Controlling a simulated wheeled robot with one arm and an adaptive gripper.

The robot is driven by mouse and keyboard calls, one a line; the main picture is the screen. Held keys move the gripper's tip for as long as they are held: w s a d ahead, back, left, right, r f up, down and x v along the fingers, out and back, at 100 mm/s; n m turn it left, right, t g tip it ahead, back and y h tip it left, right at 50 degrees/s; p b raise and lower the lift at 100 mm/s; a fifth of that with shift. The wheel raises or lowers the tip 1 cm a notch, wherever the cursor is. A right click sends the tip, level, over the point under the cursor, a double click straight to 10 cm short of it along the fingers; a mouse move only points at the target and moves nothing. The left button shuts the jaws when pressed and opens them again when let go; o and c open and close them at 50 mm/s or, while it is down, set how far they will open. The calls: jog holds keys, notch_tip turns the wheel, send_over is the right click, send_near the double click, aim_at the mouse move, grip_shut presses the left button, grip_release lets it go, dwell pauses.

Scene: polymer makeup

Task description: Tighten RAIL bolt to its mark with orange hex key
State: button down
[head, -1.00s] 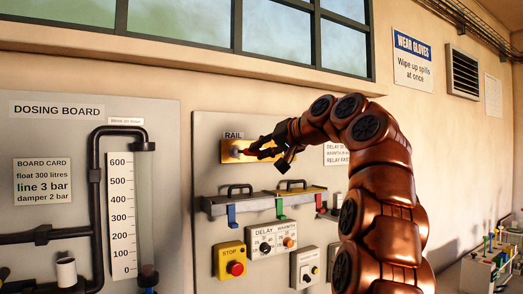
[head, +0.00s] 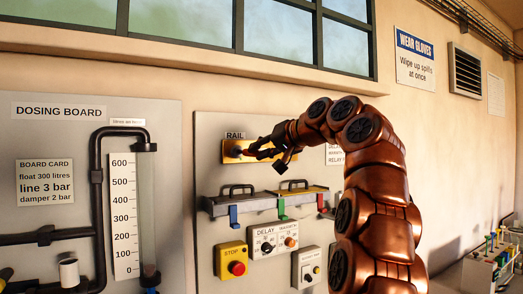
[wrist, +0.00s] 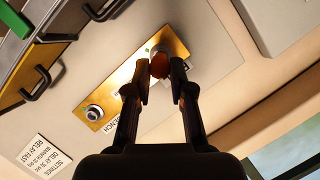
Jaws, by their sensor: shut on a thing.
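The yellow RAIL plate (head: 230,151) is on the grey wall board under its RAIL label. In the wrist view the plate (wrist: 118,88) runs diagonally, with a round bolt (wrist: 94,112) at its lower left and a small green mark near its other end. My gripper (wrist: 161,78) is shut on the orange hex key (wrist: 160,66), seen nearly end-on at the plate's upper right end. The fingers and key hide what lies behind them, so I cannot tell how the key sits on a bolt. In the head view my gripper (head: 255,150) is at the plate.
Below the plate is a shelf (head: 240,204) with black handles and coloured tabs. Under it are a yellow STOP box (head: 231,262) and a DELAY/WARMTH knob panel (head: 277,240). The dosing board (head: 60,220) with pipes is left. A window is above.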

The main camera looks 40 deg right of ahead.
jog(key=shift+w, duration=0.35)
jog(key=c, duration=0.9)
grip_release()
jog(key=shift+c, duration=0.2)
jog(key=v, duration=1.2)
jog(key=shift+d, duration=0.15)
